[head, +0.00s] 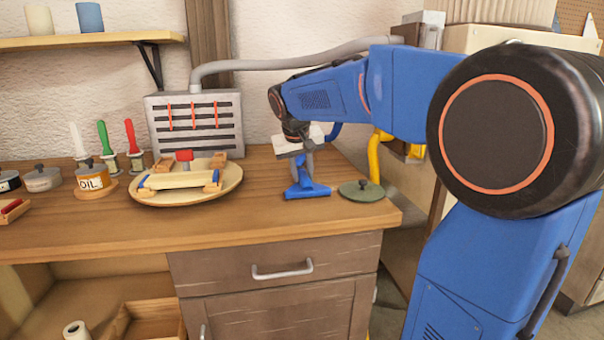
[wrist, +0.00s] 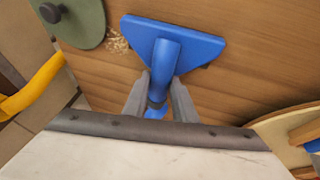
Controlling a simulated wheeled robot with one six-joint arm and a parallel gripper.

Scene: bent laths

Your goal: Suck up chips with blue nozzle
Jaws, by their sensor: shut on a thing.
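The blue nozzle (head: 306,188) has a wide triangular foot and a narrow neck. My gripper (head: 303,158) is shut on its neck and holds it upright at the right part of the bench top, foot down. In the wrist view the nozzle (wrist: 172,44) sits between the two grey fingers (wrist: 160,95). A small patch of pale chips (wrist: 117,41) lies on the wood just left of the nozzle's foot in the wrist view, beside the green lid. The chips cannot be made out in the head view. Whether the foot touches the wood is hard to tell.
A green round lid with a dark knob (head: 362,191) lies near the bench's right edge; it also shows in the wrist view (wrist: 88,20). A round wooden board (head: 164,199) with a clamped piece stands left. Bare wood lies in front.

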